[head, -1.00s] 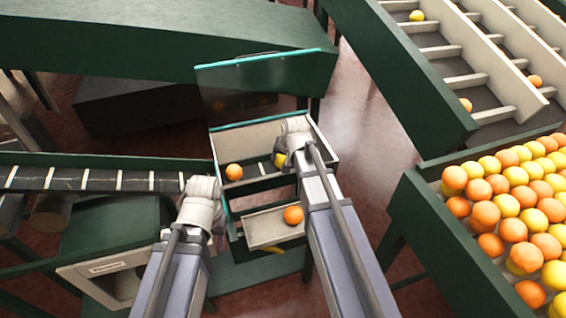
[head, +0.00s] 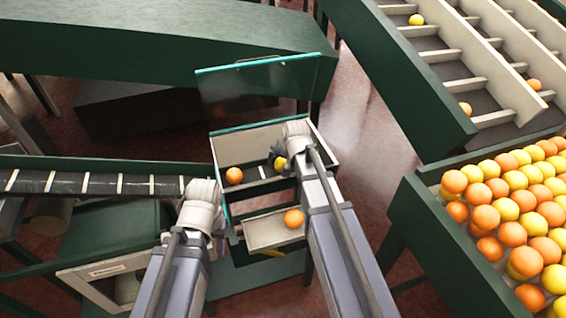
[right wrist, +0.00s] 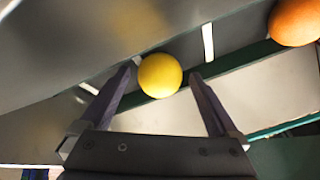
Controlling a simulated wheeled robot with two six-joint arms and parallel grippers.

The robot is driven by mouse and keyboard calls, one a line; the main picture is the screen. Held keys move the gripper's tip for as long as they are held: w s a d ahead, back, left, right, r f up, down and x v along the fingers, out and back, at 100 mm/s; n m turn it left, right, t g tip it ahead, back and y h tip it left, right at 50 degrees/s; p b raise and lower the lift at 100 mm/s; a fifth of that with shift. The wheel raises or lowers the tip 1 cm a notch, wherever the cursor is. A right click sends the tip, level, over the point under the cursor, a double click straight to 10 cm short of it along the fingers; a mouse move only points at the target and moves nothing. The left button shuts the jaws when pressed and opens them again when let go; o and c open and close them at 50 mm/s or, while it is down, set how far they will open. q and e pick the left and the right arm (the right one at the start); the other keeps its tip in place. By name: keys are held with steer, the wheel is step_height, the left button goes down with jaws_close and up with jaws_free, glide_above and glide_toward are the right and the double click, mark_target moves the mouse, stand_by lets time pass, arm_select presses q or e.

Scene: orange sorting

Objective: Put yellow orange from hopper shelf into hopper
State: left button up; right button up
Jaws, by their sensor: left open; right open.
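A yellow orange (head: 281,163) lies in the upper compartment of the teal-rimmed hopper unit (head: 226,147). My right gripper (head: 277,154) is open at the yellow orange. In the right wrist view the yellow orange (right wrist: 160,75) sits between and just beyond the open, empty fingers (right wrist: 165,90). I cannot tell whether they touch it. My left gripper (head: 203,192) hangs left of the unit, away from the yellow orange; its fingers are hidden by its own wrist.
An orange fruit (head: 234,175) lies left of the yellow one, and another (head: 293,218) lies in the lower tray (head: 262,236). A slatted conveyor (head: 100,183) is at left. A bin of mixed fruit (head: 425,205) and sloped lanes (head: 440,100) are at right.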

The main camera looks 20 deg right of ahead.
steer(key=p+v, duration=1)
steer(key=v, duration=0.2)
steer(key=shift+w+f, duration=0.1)
stand_by(1.0)
